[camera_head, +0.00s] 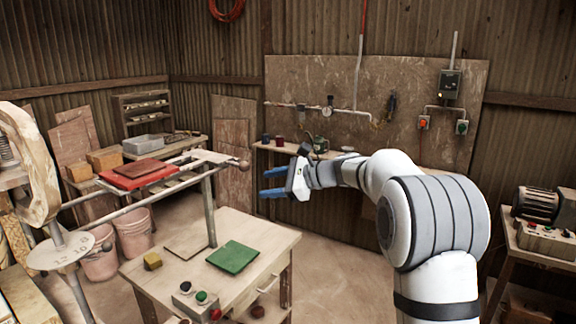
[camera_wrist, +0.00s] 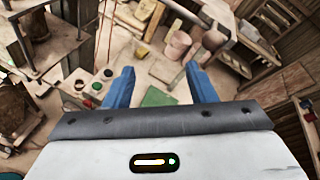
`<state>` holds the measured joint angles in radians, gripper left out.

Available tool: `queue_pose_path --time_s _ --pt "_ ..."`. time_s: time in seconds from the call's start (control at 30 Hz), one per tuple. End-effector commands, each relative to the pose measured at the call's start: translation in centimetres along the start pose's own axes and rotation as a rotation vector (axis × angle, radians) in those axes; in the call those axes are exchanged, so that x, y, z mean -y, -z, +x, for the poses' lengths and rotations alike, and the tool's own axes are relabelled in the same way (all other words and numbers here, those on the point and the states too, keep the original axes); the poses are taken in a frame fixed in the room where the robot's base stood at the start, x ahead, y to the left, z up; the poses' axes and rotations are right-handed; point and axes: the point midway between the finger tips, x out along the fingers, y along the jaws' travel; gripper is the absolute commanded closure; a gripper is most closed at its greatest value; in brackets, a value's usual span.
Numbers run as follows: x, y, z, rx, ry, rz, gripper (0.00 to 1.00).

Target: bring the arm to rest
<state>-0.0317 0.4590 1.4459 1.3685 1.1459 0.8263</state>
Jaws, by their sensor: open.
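My gripper (camera_head: 274,182) is raised in open air, its two blue fingers apart with nothing between them. It points left, above and to the right of the wooden table (camera_head: 275,243). In the wrist view the blue fingers (camera_wrist: 162,88) show spread, with the table and floor below. My white and grey arm reaches in from the right, bent at a large joint. A green tile (camera_head: 233,257) lies flat on the table, apart from the gripper; it also shows between the fingers in the wrist view (camera_wrist: 158,97), farther off.
A press frame with rails holds a red tray (camera_head: 120,183) bearing a brown-red tile (camera_head: 137,168). Pink buckets (camera_head: 133,236) stand on the floor. A motor bench (camera_head: 540,240) is at right.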

Motion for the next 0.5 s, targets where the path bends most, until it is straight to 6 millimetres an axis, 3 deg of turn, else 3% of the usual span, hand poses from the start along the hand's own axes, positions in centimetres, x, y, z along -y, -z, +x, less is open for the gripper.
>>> queue_pose_path --time_s 0.2,0.5 --pt "-9.2 -1.2 -5.8 -0.25 -0.184 -0.339 0.49" --pt "-22.6 -0.1 -14.9 -0.518 -0.524 -0.813 0.49"
